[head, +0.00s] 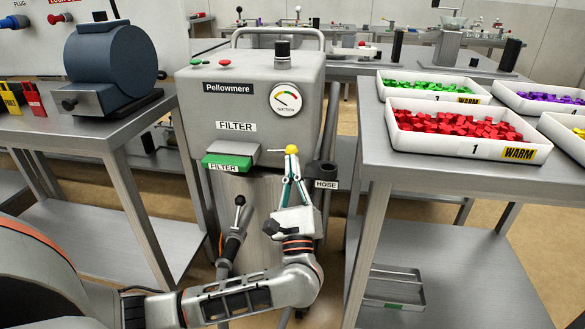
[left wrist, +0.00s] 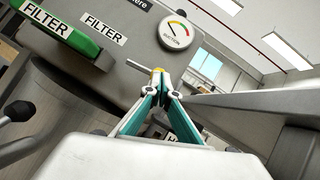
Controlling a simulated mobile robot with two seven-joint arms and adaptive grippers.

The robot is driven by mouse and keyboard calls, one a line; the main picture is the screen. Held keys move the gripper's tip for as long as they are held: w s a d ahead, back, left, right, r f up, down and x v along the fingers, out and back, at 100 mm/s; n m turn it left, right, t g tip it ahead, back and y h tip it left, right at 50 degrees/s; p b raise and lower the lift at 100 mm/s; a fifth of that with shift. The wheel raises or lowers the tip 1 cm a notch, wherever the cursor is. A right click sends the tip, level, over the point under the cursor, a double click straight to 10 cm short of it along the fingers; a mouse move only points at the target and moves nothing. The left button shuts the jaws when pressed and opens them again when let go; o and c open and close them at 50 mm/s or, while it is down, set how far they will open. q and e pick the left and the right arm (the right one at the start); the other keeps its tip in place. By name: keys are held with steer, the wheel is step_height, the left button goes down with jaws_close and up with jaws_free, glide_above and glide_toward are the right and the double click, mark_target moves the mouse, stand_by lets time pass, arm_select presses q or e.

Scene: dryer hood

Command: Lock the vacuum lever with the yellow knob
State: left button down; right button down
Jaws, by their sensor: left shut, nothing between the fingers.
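The Pellowmere vacuum unit (head: 252,100) stands in the middle of the head view. Its yellow knob (head: 291,149) shows on the front, at the end of a thin metal rod that runs left. In the left wrist view the knob (left wrist: 157,71) is just beyond my fingertips and partly hidden by them. My left gripper (head: 291,165) is shut and empty, with its tips pointing up right at the knob. It also shows in the left wrist view (left wrist: 165,84). Whether the tips touch the knob I cannot tell. My right gripper is not in view.
A green-fronted filter drawer (head: 227,162) sticks out left of the knob. A black hose port (head: 322,172) is close on the right. A grey handle with a black ball (head: 240,200) stands lower left. A table with trays of colored pieces (head: 392,144) bounds the right side.

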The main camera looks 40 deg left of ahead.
mark_target(290, 150)
arm_select(q)
steer(key=shift+r+n+g+y, duration=0.3)
steer(key=shift+n+g, duration=0.3)
steer(key=shift+n, duration=0.4)
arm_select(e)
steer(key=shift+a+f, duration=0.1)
arm_select(q)
steer(key=r+n+g, duration=0.1)
steer(key=n+g, duration=0.1)
steer(key=r+n+g, duration=0.1)
steer(key=n, duration=0.2)
steer(key=r+n+g+b, duration=0.1)
steer(key=n+g, duration=0.1)
steer(key=n, duration=0.1)
steer(key=shift+s+a+r+g+y, duration=0.2)
steer(key=shift+r+g+y, duration=0.1)
steer(key=shift+r+y, duration=0.1)
steer(key=r+n+g+h, duration=0.1)
steer(key=n, duration=0.1)
steer(key=s+a+r+n+g+h, duration=0.1)
steer(key=n, duration=0.1)
steer(key=a+n+g, duration=0.1)
steer(key=n, duration=0.2)
steer(key=shift+s+a+r+h, duration=0.2)
steer(key=shift+a+r+h, duration=0.05)
steer(key=shift+r+h, duration=0.15)
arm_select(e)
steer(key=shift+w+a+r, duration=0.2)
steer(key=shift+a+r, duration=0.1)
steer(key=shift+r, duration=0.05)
